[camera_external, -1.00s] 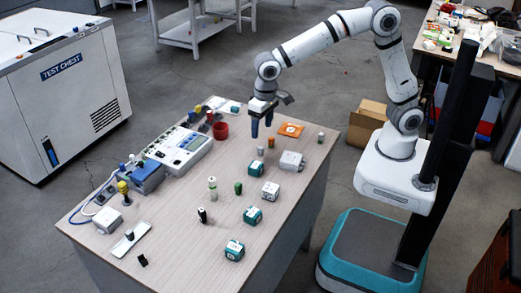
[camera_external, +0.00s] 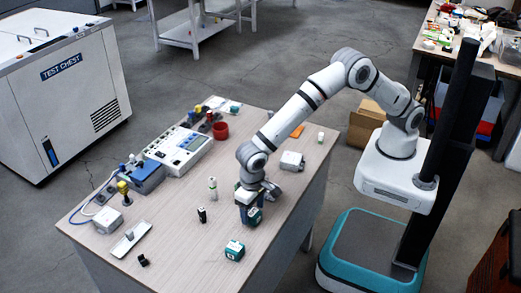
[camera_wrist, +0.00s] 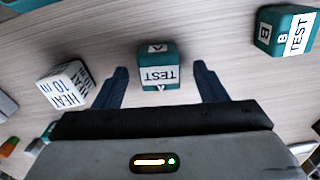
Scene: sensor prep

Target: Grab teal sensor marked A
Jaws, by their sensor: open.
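The teal sensor marked A (camera_wrist: 158,85), with a white TEST label, sits upright on the table in the wrist view. It lies between the two dark blue fingers of my gripper (camera_wrist: 160,70), which is open, with a gap on each side. In the external view my gripper (camera_external: 249,205) is low over the table, and the teal sensor A (camera_external: 256,217) shows only partly behind it. A second teal sensor marked B (camera_wrist: 287,31) stands to the right in the wrist view, outside the fingers; it shows nearer the front edge in the external view (camera_external: 234,251).
A white HEAT block (camera_wrist: 66,85) stands just left of the left finger. A black cylinder (camera_external: 202,215) and a pale green-white cylinder (camera_external: 213,189) stand left of my gripper.

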